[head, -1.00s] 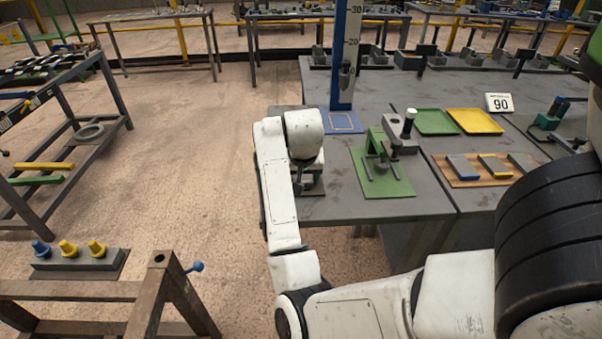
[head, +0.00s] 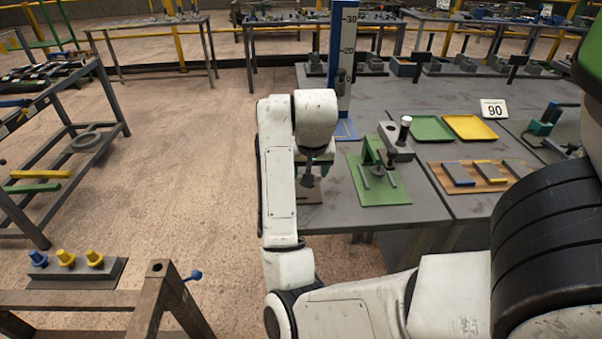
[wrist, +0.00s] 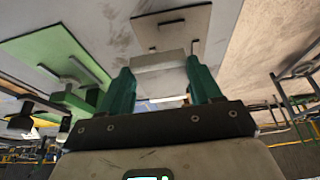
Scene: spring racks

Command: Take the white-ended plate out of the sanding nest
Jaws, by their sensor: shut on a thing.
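My gripper (head: 313,172) hangs over the near left edge of the grey table in the head view. In the wrist view its two teal fingers (wrist: 158,82) are shut on a pale plate (wrist: 158,62), whose whitish face shows between the fingertips. In the head view the held plate (head: 308,181) looks grey and small below the fingers. The sanding nest (wrist: 190,24), a flat grey-brown base with a dark slot, lies beyond the plate in the wrist view. The plate looks apart from it. In the head view the nest (head: 309,199) is partly hidden by my arm.
A green fixture board (head: 385,190) with a clamp stands just right of the nest. A blue upright scale (head: 343,70) stands behind. A wooden board (head: 466,182) with several plates, a green tray (head: 431,129) and a yellow tray (head: 471,127) lie further right. Open floor lies left.

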